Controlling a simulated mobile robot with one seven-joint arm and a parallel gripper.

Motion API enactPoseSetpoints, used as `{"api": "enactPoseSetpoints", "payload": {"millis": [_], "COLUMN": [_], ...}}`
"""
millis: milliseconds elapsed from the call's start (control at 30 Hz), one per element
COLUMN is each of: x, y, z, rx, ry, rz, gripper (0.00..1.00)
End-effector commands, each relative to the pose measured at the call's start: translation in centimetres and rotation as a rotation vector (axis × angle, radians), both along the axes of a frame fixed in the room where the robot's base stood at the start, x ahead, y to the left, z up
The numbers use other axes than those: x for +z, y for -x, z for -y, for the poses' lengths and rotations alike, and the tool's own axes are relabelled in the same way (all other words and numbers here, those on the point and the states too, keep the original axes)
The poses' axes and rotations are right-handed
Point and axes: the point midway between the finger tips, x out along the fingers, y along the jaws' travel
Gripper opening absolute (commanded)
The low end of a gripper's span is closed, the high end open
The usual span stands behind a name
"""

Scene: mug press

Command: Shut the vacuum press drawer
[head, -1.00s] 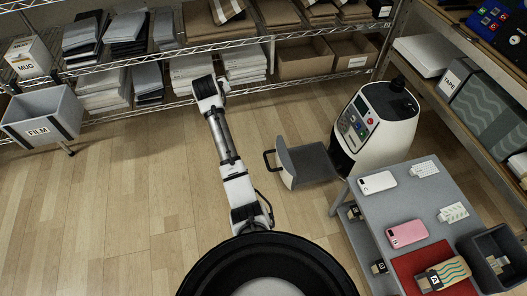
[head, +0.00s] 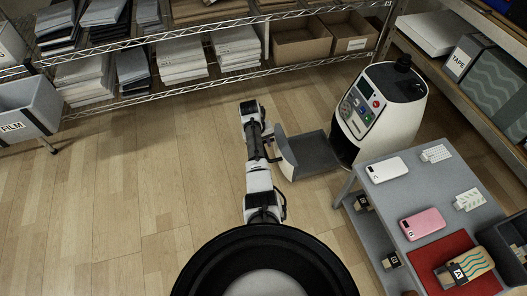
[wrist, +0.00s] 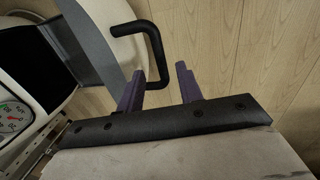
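The white vacuum press (head: 345,133) stands on the floor at the right in the head view. Its grey drawer (head: 312,152) is pulled out to the left, toward my arm. The black drawer handle (wrist: 152,40) shows in the wrist view, bent out from the drawer front (wrist: 88,42). My gripper (wrist: 160,80) is open, its two purple fingers apart. The lower end of the handle bar reaches down between the fingers; contact is not clear. In the head view my arm stands beside the drawer's handle side and hides most of the handle.
A grey table (head: 405,190) with phone cases stands just right of the drawer and in front of the press. Wire shelving (head: 215,35) runs along the back, and a grey FILM bin (head: 30,105) stands left. The wooden floor left of my arm is clear.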

Motion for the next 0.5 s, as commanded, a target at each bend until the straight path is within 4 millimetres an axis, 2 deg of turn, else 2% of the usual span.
{"api": "enactPoseSetpoints", "payload": {"millis": [33,200,500], "x": [-1.2,-3.2,-3.8], "y": [0.0,-0.2,-0.2], "z": [0.2,0.5,0.7], "rx": [0.000,0.000,0.000], "ry": [0.001,0.000,0.000], "rz": [-0.002,-0.001,0.001], "gripper": [0.36,0.36,0.36]}}
